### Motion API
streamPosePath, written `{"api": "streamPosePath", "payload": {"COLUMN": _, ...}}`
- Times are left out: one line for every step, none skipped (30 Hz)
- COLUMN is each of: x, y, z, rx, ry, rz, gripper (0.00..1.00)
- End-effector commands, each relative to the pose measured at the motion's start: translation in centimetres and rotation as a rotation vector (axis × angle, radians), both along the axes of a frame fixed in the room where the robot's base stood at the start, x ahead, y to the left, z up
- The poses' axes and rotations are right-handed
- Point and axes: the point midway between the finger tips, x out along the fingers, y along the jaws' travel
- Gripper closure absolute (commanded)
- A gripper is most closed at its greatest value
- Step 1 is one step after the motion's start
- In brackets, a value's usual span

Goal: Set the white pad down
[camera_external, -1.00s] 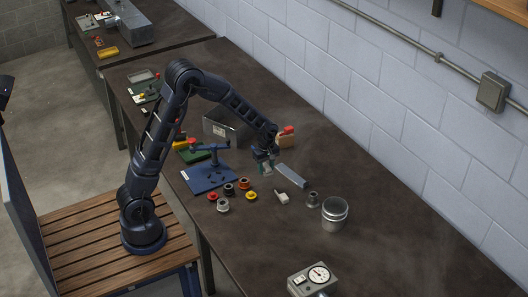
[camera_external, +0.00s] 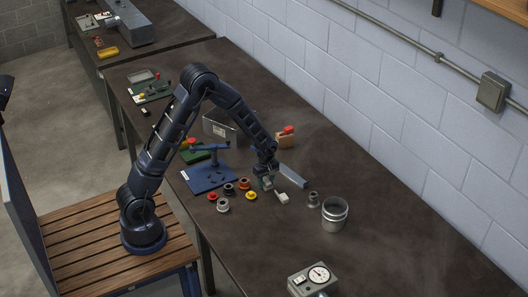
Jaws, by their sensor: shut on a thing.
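My gripper (camera_external: 267,184) points down, low over the dark bench, just right of the coloured round parts. It is shut on a small pale thing at its fingertips. The fingers largely hide it, and it is too small to tell its outline or whether it touches the bench. A small whitish block (camera_external: 282,197) lies on the bench just right of the fingertips. I cannot tell which of these two is the white pad.
Several ring-like parts (camera_external: 228,189) in red, black, yellow and grey lie left of my gripper, before a blue fixture (camera_external: 208,177). A grey bar (camera_external: 293,176) lies behind. A grey part (camera_external: 313,200) and metal cup (camera_external: 334,214) stand right.

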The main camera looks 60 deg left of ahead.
Motion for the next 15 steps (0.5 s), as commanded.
{"api": "streamPosePath", "payload": {"x": 0.00, "y": 0.00, "z": -0.05, "rx": 0.000, "ry": 0.000, "rz": 0.000, "gripper": 0.84}}
{"api": "streamPosePath", "payload": {"x": -0.01, "y": -0.01, "z": -0.11, "rx": 0.000, "ry": 0.000, "rz": 0.000, "gripper": 0.84}}
{"api": "streamPosePath", "payload": {"x": -0.01, "y": -0.01, "z": -0.22, "rx": 0.000, "ry": 0.001, "rz": 0.000, "gripper": 0.84}}
{"api": "streamPosePath", "payload": {"x": -0.01, "y": -0.01, "z": -0.29, "rx": 0.000, "ry": 0.001, "rz": 0.000, "gripper": 0.84}}
{"api": "streamPosePath", "payload": {"x": -0.01, "y": -0.01, "z": -0.28, "rx": 0.000, "ry": 0.001, "rz": 0.000, "gripper": 0.56}}
{"api": "streamPosePath", "payload": {"x": -0.01, "y": -0.01, "z": -0.26, "rx": 0.000, "ry": 0.000, "rz": 0.000, "gripper": 0.48}}
{"api": "streamPosePath", "payload": {"x": -0.01, "y": -0.01, "z": -0.26, "rx": 0.000, "ry": 0.000, "rz": 0.000, "gripper": 0.42}}
{"api": "streamPosePath", "payload": {"x": -0.01, "y": -0.01, "z": -0.26, "rx": 0.000, "ry": 0.000, "rz": 0.000, "gripper": 0.38}}
{"api": "streamPosePath", "payload": {"x": -0.01, "y": -0.01, "z": -0.26, "rx": 0.000, "ry": 0.000, "rz": 0.000, "gripper": 0.38}}
{"api": "streamPosePath", "payload": {"x": -0.01, "y": -0.01, "z": -0.26, "rx": 0.000, "ry": 0.000, "rz": 0.000, "gripper": 0.38}}
{"api": "streamPosePath", "payload": {"x": -0.01, "y": -0.01, "z": -0.26, "rx": 0.000, "ry": 0.000, "rz": 0.000, "gripper": 0.38}}
{"api": "streamPosePath", "payload": {"x": -0.01, "y": -0.01, "z": -0.26, "rx": 0.000, "ry": 0.000, "rz": 0.000, "gripper": 0.38}}
{"api": "streamPosePath", "payload": {"x": -0.01, "y": -0.01, "z": -0.26, "rx": 0.000, "ry": 0.000, "rz": 0.000, "gripper": 0.38}}
{"api": "streamPosePath", "payload": {"x": -0.01, "y": -0.01, "z": -0.26, "rx": 0.000, "ry": 0.000, "rz": 0.000, "gripper": 0.38}}
{"api": "streamPosePath", "payload": {"x": -0.01, "y": -0.01, "z": -0.25, "rx": 0.000, "ry": 0.000, "rz": 0.000, "gripper": 0.38}}
